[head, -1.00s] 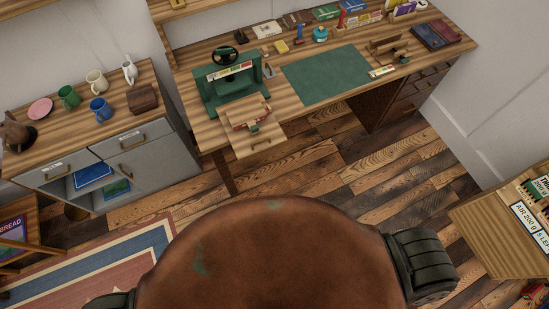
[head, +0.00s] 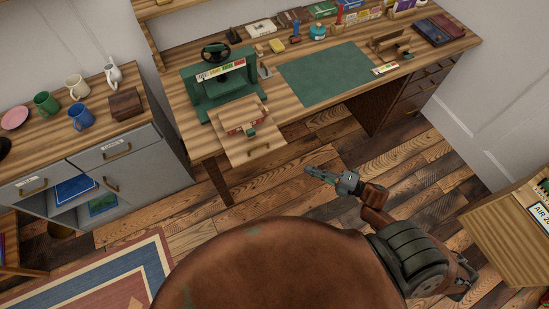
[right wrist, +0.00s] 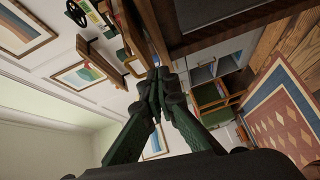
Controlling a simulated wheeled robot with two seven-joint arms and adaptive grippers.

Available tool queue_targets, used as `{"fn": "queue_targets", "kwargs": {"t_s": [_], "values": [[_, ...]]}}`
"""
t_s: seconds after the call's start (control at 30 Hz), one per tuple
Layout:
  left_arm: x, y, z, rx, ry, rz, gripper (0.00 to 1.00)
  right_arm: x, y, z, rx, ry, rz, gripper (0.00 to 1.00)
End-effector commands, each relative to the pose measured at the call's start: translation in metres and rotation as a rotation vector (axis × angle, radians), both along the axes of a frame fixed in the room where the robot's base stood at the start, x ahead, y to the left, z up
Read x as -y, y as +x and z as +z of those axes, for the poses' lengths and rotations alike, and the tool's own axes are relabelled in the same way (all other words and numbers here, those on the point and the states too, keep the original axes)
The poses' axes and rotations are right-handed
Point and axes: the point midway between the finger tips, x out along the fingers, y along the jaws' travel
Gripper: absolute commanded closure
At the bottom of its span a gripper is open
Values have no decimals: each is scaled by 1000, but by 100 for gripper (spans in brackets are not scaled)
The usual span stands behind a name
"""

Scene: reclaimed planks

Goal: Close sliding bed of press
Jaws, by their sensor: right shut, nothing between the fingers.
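The green press (head: 215,82) with its black handwheel stands on the left part of the wooden desk. Its wooden sliding bed (head: 262,152) is pulled out toward me past the desk's front edge. The bed has a brass handle on its front, and a reddish block with a small green part lies on it. My right gripper (head: 310,171) is shut and empty, over the floor in front of the desk, to the right of the bed and apart from it. Its fingers (right wrist: 154,92) also show closed in the right wrist view. My left gripper is not in view.
The desk top (head: 290,112) bears a green mat (head: 325,74), books and small tools. A grey cabinet (head: 150,160) with mugs stands at the left. A wooden crate or shelf (head: 505,225) stands at the lower right. The floor before the desk is clear.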

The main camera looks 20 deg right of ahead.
Motion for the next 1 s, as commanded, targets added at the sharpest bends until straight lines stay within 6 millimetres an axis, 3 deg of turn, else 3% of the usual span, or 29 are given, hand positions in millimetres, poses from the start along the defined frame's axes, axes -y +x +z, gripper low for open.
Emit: {"fn": "queue_targets", "kwargs": {"t_s": [0.1,0.27,0.73,1.0], "values": [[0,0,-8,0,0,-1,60,-25,-11,26,99,-31,109,100],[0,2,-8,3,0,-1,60,-40,-7,38,135,-38,143,100],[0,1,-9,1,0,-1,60,-105,56,38,133,-35,139,100],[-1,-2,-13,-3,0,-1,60,-105,89,36,129,-37,137,100]]}}
